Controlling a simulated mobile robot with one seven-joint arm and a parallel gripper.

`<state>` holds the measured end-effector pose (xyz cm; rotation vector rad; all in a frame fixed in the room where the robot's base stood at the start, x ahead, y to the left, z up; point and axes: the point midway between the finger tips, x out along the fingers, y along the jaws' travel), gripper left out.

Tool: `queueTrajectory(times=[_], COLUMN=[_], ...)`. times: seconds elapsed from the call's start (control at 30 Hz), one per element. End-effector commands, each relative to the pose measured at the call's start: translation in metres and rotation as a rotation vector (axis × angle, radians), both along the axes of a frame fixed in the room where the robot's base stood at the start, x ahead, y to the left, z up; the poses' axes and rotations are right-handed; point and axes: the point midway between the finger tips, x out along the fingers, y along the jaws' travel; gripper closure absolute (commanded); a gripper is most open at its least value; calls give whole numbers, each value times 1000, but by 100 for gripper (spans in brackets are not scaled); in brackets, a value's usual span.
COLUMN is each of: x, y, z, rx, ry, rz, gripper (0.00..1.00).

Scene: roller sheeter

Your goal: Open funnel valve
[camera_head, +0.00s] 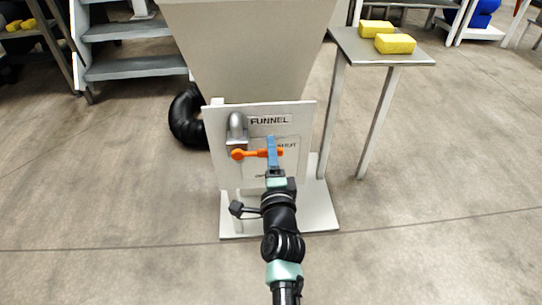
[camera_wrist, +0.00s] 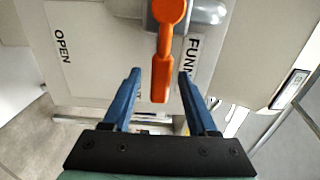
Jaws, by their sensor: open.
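The orange funnel valve handle (camera_head: 250,154) lies level across the white panel (camera_head: 305,117), below the FUNNEL label (camera_head: 269,120). Its round pivot end is at the left, under a grey pipe elbow (camera_head: 236,127). Its free end points right, toward the SHUT label (camera_head: 288,145). My gripper (camera_head: 272,148) is at the handle's free end, with blue fingers. In the wrist view, the handle (camera_wrist: 161,76) lies between the open fingers (camera_wrist: 159,78), with a gap on both sides. The OPEN label (camera_wrist: 62,47) shows at left there; in the head view it is mostly unreadable.
The large beige funnel (camera_head: 250,50) stands above the panel. A black hose (camera_head: 188,118) lies behind it at left. A small table (camera_head: 350,45) with two yellow blocks (camera_head: 395,43) stands at right. Steps (camera_head: 135,68) are at left.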

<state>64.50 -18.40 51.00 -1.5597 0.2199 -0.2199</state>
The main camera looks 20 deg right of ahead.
Motion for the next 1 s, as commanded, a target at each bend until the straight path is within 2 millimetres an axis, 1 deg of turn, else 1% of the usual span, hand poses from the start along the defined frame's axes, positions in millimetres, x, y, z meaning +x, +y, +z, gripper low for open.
queueTrajectory(times=[0.13,0.4,0.47,0.5,0.57,0.7,0.73,1.0], x=[6,7,7,6,7,6,6,6], y=[-2,-2,-2,-2,-2,-2,-2,-2], z=[0,0,0,0,0,0,1,0], rx=[0,0,0,0,0,0,0,0], ry=[0,1,0,0,0,0,0,0], rz=[0,0,0,0,0,0,0,0], gripper=[41,41,52,59,70,95,100,100])
